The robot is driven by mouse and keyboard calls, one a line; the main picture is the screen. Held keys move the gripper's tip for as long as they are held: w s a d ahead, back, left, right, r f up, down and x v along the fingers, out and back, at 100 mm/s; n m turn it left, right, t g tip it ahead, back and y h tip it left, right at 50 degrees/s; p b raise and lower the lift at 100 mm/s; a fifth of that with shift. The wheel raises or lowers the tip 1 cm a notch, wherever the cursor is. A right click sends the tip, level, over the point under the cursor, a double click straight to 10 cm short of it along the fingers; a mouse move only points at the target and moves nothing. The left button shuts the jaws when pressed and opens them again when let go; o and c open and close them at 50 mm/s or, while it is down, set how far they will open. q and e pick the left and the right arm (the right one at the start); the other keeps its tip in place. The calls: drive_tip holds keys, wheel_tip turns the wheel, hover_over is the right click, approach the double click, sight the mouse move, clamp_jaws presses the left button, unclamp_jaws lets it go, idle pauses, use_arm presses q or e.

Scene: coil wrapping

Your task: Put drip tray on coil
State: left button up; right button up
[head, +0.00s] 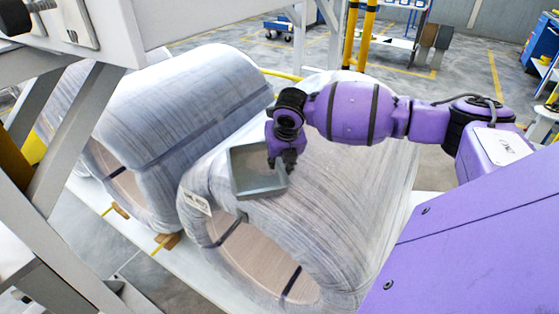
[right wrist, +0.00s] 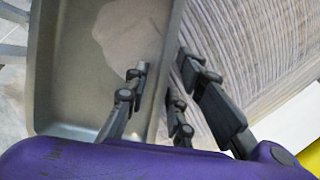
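The drip tray (head: 258,170) is a shallow grey-green rectangular box, seen over the front upper part of the nearer wrapped coil (head: 345,195). My right gripper (head: 283,160) is at the tray's right side. In the right wrist view the fingers (right wrist: 160,88) straddle one wall of the tray (right wrist: 75,75), one side inside and the other outside, and appear shut on it. A pale patch shows on the tray floor. The coil's ribbed wrap (right wrist: 245,45) lies beyond the outer fingers. I cannot tell whether the tray touches the coil. My left gripper is not in view.
A second wrapped coil (head: 175,100) lies to the left, on small wooden blocks (head: 168,241). A white metal frame (head: 75,150) stands at the left front. Yellow posts (head: 360,35) and work tables (head: 395,42) are behind. The floor beyond the coils is mostly open.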

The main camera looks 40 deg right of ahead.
drive_tip(key=shift+r, duration=0.1)
drive_tip(key=shift+r, duration=0.3)
drive_tip(key=v, duration=1.1)
drive_tip(key=shift+s+r+p, duration=0.2)
drive_tip(key=shift+s+p, duration=0.05)
drive_tip(key=shift+p, duration=0.2)
drive_tip(key=shift+a+f, duration=0.1)
